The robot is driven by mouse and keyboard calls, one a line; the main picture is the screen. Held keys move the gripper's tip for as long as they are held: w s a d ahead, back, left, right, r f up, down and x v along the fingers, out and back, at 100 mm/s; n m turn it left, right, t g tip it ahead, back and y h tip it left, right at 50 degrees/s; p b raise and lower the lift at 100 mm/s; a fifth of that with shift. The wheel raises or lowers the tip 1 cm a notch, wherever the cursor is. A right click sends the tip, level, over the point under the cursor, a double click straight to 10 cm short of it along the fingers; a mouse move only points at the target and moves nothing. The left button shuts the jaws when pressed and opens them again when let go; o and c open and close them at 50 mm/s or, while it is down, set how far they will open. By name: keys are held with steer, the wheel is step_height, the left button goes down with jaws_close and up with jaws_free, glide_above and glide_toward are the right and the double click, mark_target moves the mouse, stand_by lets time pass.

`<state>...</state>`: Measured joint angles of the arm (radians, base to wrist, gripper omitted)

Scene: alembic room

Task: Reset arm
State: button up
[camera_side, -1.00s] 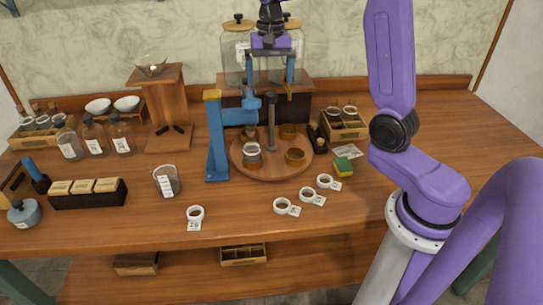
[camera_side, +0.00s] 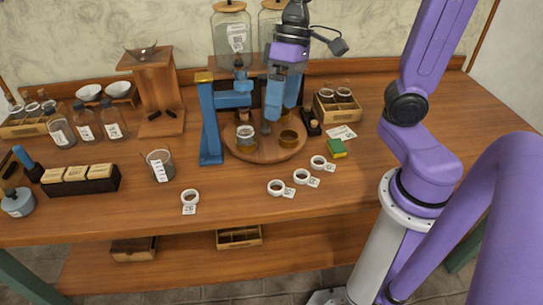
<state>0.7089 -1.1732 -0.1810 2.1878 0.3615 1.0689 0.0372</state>
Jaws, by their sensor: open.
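My gripper (camera_side: 282,108) is at the back middle of the bench, pointing down with its blue fingers over the round wooden turntable (camera_side: 265,157). It is turned partly edge-on, so the gap between the fingers shows narrow. The jaws are open and I see nothing held. My gripper hides part of the turntable's back and the dark central post. A small glass jar (camera_side: 246,137) and an amber ring-shaped holder (camera_side: 289,138) are on the turntable.
A blue stand (camera_side: 209,125) with a side arm rises left of the turntable. Large glass jars (camera_side: 231,38) stand behind. Several white rings (camera_side: 276,187) lie in front. The bench's front right is clear.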

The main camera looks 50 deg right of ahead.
steer(key=s+d+f+n+h, duration=0.1)
steer(key=s+f+n, duration=0.2)
steer(key=s, duration=0.3)
steer(key=s+d+f+n+t+h, duration=0.1)
steer(key=s+f+n+h, duration=0.1)
steer(key=s+n, duration=0.4)
steer(key=shift+s+d+f+n, duration=0.3)
steer(key=shift+s+f, duration=0.2)
steer(key=shift+f, duration=0.15)
